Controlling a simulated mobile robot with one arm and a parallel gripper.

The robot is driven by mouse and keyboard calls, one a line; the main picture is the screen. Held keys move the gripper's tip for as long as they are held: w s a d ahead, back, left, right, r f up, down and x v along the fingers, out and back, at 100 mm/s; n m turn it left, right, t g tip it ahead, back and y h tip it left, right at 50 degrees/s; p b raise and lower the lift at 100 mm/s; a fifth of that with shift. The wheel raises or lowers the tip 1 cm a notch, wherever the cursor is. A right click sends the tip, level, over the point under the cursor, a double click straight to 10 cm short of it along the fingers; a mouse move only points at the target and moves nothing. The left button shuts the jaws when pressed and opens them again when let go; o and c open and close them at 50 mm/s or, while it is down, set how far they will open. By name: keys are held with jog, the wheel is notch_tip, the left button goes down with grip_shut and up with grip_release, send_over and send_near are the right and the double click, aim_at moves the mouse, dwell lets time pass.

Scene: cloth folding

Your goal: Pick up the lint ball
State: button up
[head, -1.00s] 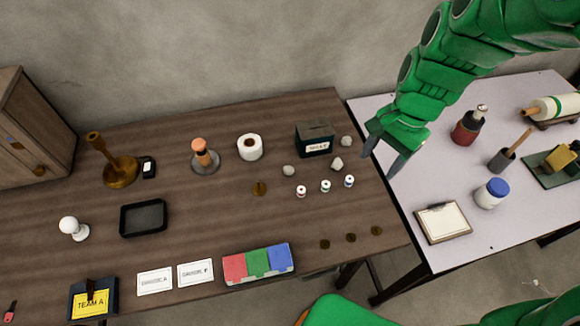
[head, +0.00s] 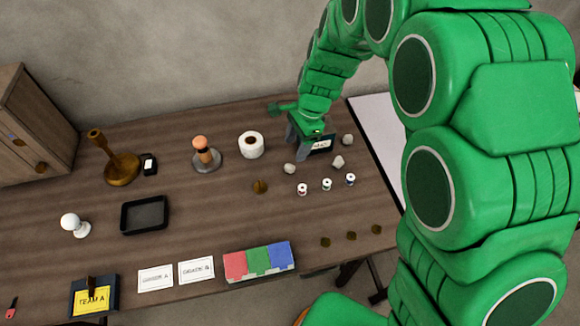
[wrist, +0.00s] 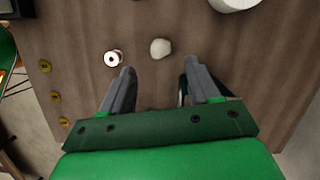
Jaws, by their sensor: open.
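Several small pale grey lint balls lie on the brown wooden table: a left one (head: 290,168), a right one (head: 338,162) and a back one (head: 347,139). In the wrist view one lint ball (wrist: 160,48) lies just beyond my fingertips, roughly in line with the gap between them. My gripper (wrist: 158,72) is open with nothing between its fingers. In the head view my gripper (head: 307,150) hangs above the back right of the table, partly covering the dark labelled box (head: 320,146).
Several small spools (head: 326,184) stand in front of the lint balls; one spool (wrist: 113,57) shows beside my left finger. Brass discs (head: 351,236) lie near the front right edge.

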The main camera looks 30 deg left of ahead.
aim_at(291, 165)
jog(key=shift+x, duration=1.3)
jog(key=shift+w+x, duration=0.1)
jog(key=shift+x, duration=1.25)
jog(key=shift+w+x, duration=0.15)
jog(key=shift+x, duration=1.2)
jog(key=shift+d, duration=0.15)
jog(key=shift+c, duration=0.2)
grip_shut()
